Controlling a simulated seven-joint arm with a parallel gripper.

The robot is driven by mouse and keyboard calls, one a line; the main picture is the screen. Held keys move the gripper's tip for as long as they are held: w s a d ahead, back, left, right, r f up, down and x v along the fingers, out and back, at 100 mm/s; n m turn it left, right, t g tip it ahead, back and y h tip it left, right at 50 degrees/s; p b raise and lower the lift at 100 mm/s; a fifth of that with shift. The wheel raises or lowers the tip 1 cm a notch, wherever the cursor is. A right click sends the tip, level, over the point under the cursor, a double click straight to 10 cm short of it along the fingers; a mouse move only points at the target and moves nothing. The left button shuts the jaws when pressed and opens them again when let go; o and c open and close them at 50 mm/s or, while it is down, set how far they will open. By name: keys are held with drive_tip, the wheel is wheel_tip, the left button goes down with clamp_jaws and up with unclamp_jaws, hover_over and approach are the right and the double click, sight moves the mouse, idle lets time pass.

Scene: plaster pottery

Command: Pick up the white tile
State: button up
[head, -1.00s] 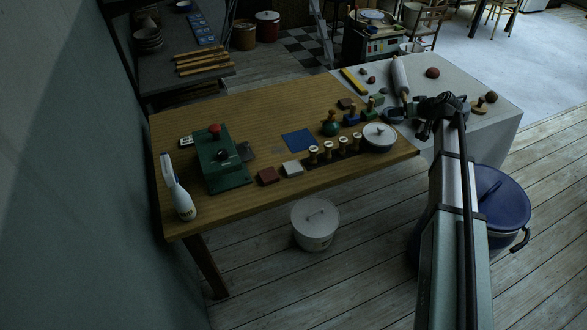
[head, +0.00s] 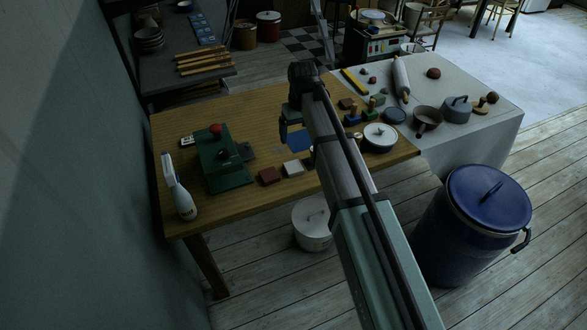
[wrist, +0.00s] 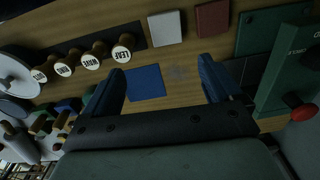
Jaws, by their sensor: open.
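The white tile (head: 293,169) lies flat on the wooden table near its front edge, just right of a dark red tile (head: 269,176). In the wrist view the white tile (wrist: 165,29) is at the top, beside the red tile (wrist: 213,19). My gripper (head: 285,140) is above the table, over the blue square (head: 299,141), behind the white tile in the head view. In the wrist view my gripper (wrist: 163,82) has its two blue fingers wide apart, with nothing between them but tabletop and the blue square (wrist: 146,83) below.
A green press (head: 222,160) with a red knob stands left of the tiles. Stamps with lettered tops (wrist: 121,48) stand in a row beside the white tile. A spray bottle (head: 178,190) stands front left.

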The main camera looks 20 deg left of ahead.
sight(293, 166)
drive_tip(key=shift+h, duration=0.3)
drive_tip(key=shift+s+a+f, duration=0.2)
drive_tip(key=shift+s+f, duration=0.05)
drive_tip(key=shift+f, duration=2)
drive_tip(key=shift+s+a+f, duration=0.15)
drive_tip(key=shift+s+f, duration=0.05)
drive_tip(key=shift+f, duration=2)
drive_tip(key=shift+s+a+f, duration=0.2)
drive_tip(key=shift+s+f, duration=0.05)
drive_tip(key=shift+f, duration=2)
drive_tip(key=c, duration=1.2)
